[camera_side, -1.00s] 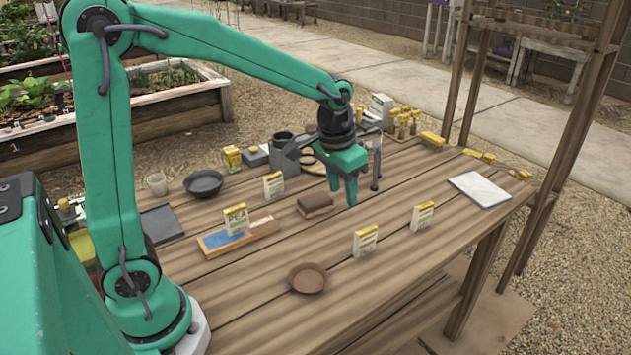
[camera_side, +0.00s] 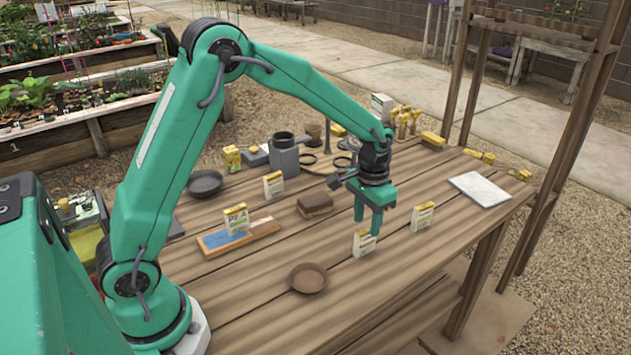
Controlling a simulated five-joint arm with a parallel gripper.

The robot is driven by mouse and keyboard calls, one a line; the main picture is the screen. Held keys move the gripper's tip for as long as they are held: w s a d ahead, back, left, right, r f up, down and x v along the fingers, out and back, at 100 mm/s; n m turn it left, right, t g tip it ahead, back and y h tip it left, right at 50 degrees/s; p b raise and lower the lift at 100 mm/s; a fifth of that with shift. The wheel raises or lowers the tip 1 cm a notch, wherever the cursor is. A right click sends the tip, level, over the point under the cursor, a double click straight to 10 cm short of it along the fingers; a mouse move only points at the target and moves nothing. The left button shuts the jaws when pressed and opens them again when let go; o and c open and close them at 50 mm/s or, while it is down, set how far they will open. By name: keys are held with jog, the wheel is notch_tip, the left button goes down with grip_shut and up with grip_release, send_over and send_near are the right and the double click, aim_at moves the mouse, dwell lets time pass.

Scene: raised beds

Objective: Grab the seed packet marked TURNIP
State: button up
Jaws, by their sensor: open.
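Several small white seed packets with yellow tops stand upright on the wooden table (camera_side: 330,285). One packet (camera_side: 363,244) stands near the front middle, another (camera_side: 422,217) to its right, and a third (camera_side: 273,185) further back left. A fourth packet (camera_side: 236,219), apparently marked PEA, stands by a blue-and-wood board. The print on the others is too small to read, so I cannot tell which says TURNIP. My gripper (camera_side: 367,223) is open and empty, fingers pointing down, over or just behind the front middle packet. I cannot tell whether they touch it.
A brown saucer (camera_side: 308,279) lies in front, left of the front middle packet. A brown block (camera_side: 315,204) sits behind. A grey can (camera_side: 285,158) and pots crowd the back. A white tile (camera_side: 480,189) lies at the right, near wooden posts. The table's front is mostly clear.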

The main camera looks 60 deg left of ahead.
aim_at(365, 239)
jog(key=shift+w+a+f, duration=0.1)
jog(key=shift+w+f, duration=0.05)
jog(key=shift+f, duration=1.65)
jog(key=shift+w+a+f, duration=0.1)
jog(key=shift+f, duration=1.7)
grip_shut()
